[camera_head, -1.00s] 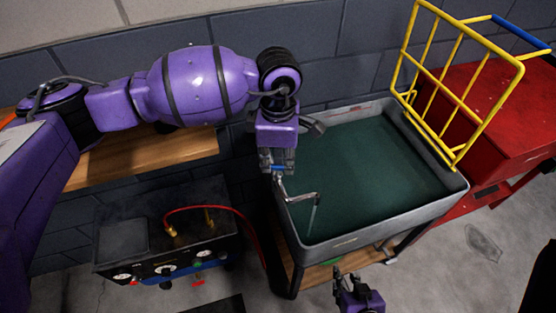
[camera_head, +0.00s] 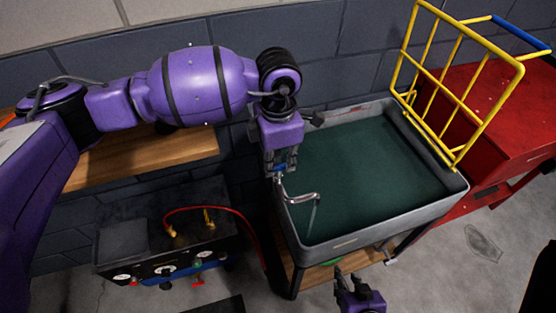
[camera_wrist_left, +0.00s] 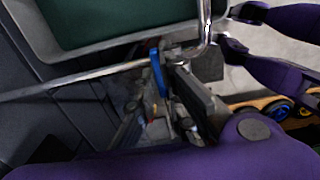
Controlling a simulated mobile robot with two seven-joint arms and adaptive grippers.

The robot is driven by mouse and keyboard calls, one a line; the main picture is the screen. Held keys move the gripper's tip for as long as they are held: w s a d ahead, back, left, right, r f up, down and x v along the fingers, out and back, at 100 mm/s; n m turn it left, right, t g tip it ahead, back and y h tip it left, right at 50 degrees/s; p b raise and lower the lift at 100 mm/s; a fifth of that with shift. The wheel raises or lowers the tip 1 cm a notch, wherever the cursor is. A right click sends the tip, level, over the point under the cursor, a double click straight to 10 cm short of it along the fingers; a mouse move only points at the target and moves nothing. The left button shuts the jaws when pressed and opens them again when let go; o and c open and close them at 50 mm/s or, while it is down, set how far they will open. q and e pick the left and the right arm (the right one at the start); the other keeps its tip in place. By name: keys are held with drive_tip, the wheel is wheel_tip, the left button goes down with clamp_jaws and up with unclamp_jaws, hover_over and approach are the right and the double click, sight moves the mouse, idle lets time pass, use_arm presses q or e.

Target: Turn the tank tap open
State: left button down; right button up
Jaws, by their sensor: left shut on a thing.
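The tank (camera_head: 455,192) is a grey-rimmed basin with a dark green inside. A chrome tap (camera_head: 300,197) stands at its left rim, with its spout bent over the basin. A thin pale streak hangs below the spout tip; I cannot tell whether it is water. My left gripper (camera_head: 280,167) points down at the tap and is shut on its blue handle (camera_wrist_left: 158,72), which is partly hidden between the fingers. My right gripper (camera_head: 346,274) is low in front of the tank, apart from it, open and empty; it also shows in the left wrist view (camera_wrist_left: 230,30).
A yellow wire rack (camera_head: 455,85) stands at the tank's right edge, next to a red cabinet (camera_head: 500,120). A wooden shelf (camera_head: 150,155) is on the left wall. Below it is a dark machine (camera_head: 165,245) with a red hose.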

sight(278, 166)
use_arm(q)
drive_tip(key=c, duration=1.8)
unclamp_jaws()
drive_tip(key=shift+c, duration=0.2)
drive_tip(key=shift+r, duration=0.1)
wheel_tip(278, 166, up, 12)
